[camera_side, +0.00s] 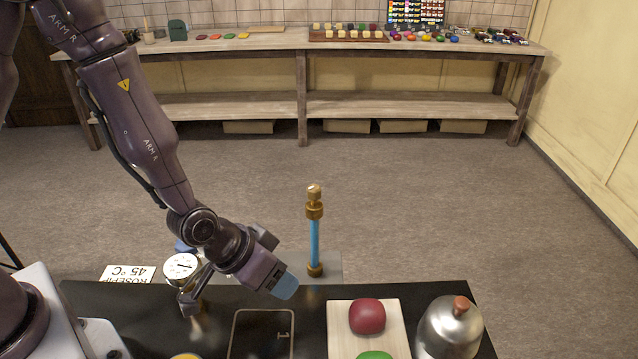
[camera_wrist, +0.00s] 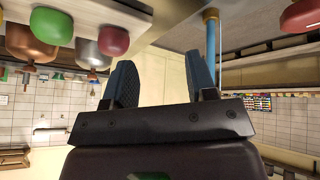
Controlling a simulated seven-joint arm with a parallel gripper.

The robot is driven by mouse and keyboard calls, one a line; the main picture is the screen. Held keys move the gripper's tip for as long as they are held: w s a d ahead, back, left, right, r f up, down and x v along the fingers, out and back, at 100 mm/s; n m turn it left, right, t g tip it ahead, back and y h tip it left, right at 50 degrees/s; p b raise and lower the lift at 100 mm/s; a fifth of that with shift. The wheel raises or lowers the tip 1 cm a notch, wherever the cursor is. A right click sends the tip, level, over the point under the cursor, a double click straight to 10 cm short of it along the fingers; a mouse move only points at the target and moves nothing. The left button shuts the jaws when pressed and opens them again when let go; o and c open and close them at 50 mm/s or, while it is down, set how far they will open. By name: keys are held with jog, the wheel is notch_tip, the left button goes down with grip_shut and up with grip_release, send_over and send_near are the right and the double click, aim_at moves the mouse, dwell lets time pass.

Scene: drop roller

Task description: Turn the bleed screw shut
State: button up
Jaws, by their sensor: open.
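A blue upright tube (camera_side: 314,243) has a brass fitting at its foot and a brass head (camera_side: 314,202) with a pale tip. No part is labelled as the bleed screw, and I cannot tell its turn position. My gripper (camera_side: 281,284) is tilted down to the right, left of the tube and lower than its head, apart from it. In the wrist view my gripper (camera_wrist: 160,82) is open, with nothing between its dark blue fingers. That view is upside down. The tube (camera_wrist: 211,45) shows there beside the right finger, its head hidden.
A black counter (camera_side: 130,300) holds a white board (camera_side: 340,345) with red and green domes, and a metal bell-shaped object (camera_side: 450,330). A wooden bench (camera_side: 230,45) stands far behind.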

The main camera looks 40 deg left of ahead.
aim_at(310, 193)
jog(key=f+t, duration=0.1)
jog(key=w+f+t, duration=0.1)
jog(key=f+y, duration=0.1)
jog(key=shift+w+d+f+n+t, duration=0.15)
jog(key=shift+w+f+n+t, duration=0.15)
jog(key=shift+n+t, duration=0.1)
jog(key=t, duration=0.1)
jog(key=w+a+n+t+y, duration=0.1)
jog(key=t, duration=0.1)
jog(key=shift+w+a+r+y, duration=0.1)
jog(key=shift+w+r+y, duration=0.05)
jog(key=shift+y, duration=0.15)
notch_tip(310, 193, up, 8)
jog(key=w+a+n+t+y, duration=0.1)
jog(key=w+a+t+y, duration=0.1)
jog(key=a+t+y, duration=0.3)
jog(key=shift+t+h, duration=0.3)
jog(key=shift+h, duration=0.3)
jog(key=x, duration=0.4)
jog(key=d+x, duration=0.1)
jog(key=x, duration=0.3)
jog(key=d+x, duration=0.1)
jog(key=x, duration=0.3)
jog(key=shift+w, duration=0.35)
jog(key=c, duration=0.9)
